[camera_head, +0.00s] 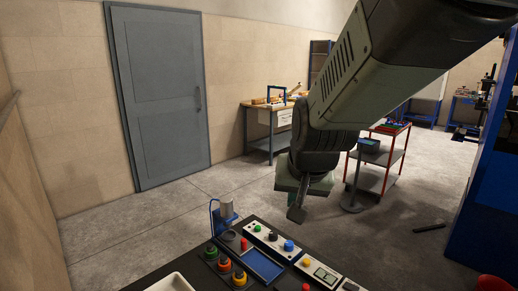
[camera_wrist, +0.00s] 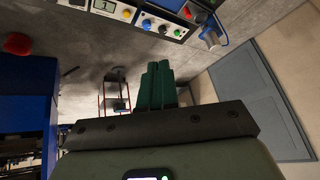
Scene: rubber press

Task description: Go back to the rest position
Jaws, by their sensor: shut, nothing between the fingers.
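My gripper (camera_head: 297,213) hangs below my raised arm in the head view, above and behind the control panel, apart from it. In the wrist view my gripper's two dark green fingers (camera_wrist: 157,72) stand side by side with no gap I can make out. They are shut and hold nothing. The fingertips point to open space over the grey floor.
The control panel (camera_head: 262,262) with several coloured buttons lies at the bottom front, with a metal cup (camera_head: 226,207) at its back left. A red trolley (camera_head: 392,168) and a workbench (camera_head: 262,127) stand behind. A blue machine (camera_head: 490,190) is at right. The floor at left is clear.

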